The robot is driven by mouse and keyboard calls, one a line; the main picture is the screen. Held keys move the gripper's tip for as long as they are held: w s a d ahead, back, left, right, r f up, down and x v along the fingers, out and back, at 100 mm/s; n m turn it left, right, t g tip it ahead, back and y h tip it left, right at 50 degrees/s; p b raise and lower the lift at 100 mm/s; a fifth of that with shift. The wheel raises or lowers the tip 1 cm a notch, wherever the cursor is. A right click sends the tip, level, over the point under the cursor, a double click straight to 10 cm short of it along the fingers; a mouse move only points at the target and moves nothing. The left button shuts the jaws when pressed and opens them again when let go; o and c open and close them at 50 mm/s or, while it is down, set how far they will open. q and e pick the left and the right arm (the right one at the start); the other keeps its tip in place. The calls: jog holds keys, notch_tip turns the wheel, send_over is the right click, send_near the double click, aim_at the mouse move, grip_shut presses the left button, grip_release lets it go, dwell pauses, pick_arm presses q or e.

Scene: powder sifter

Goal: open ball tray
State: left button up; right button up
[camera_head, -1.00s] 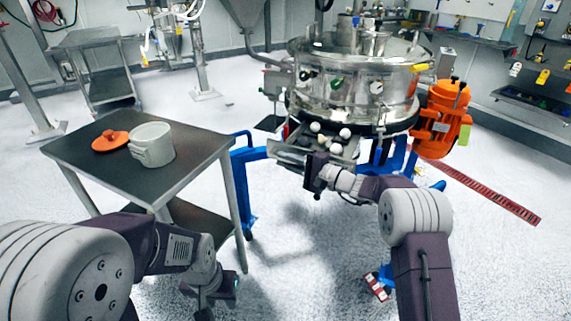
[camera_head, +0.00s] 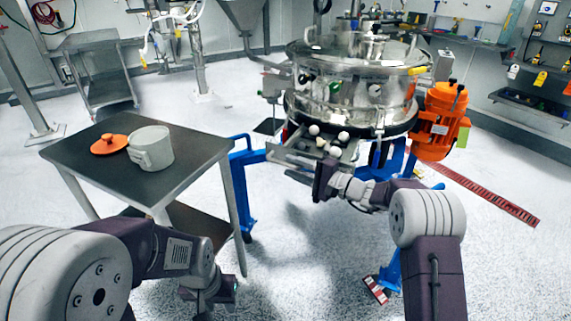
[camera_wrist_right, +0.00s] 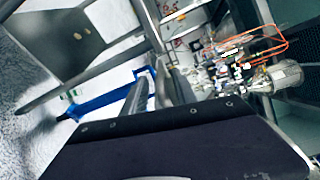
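The round steel powder sifter (camera_head: 345,95) stands at the upper middle of the head view. My right gripper (camera_head: 322,178) is just in front of the tray. Whether it touches the tray, and whether its fingers are open, I cannot tell. In the right wrist view the dark gripper body (camera_wrist_right: 180,145) fills the bottom, with grey bars beyond it. My left gripper (camera_head: 212,292) hangs low beside the side table, apart from the sifter; its finger state is unclear.
An orange motor (camera_head: 438,120) and blue frame legs (camera_head: 243,185) flank the sifter. Open floor lies between the table and my right arm.

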jog(key=v, duration=0.6)
jog(key=shift+f, duration=0.1)
jog(key=s+f+n+g+h, duration=0.1)
jog(key=s+f+g+h, duration=0.3)
jog(key=s, duration=0.4)
jog(key=s+f+n+g+h, duration=0.1)
jog(key=s+f+n+g, duration=0.15)
jog(key=s+f, duration=0.45)
jog(key=s+d+f+n+g+h, duration=0.1)
jog(key=s+d+f+n+h, duration=0.1)
jog(key=s+d+h, duration=0.4)
jog(key=s+d+f+n+g+h, duration=0.1)
jog(key=s+d+f+n+h, duration=0.15)
jog(key=s+d, duration=0.6)
notch_tip(320, 180, up, 25)
jog(key=h+p, duration=0.1)
jog(key=p, duration=2.5)
jog(key=shift+s+t, duration=0.25)
jog(key=shift+t, duration=0.1)
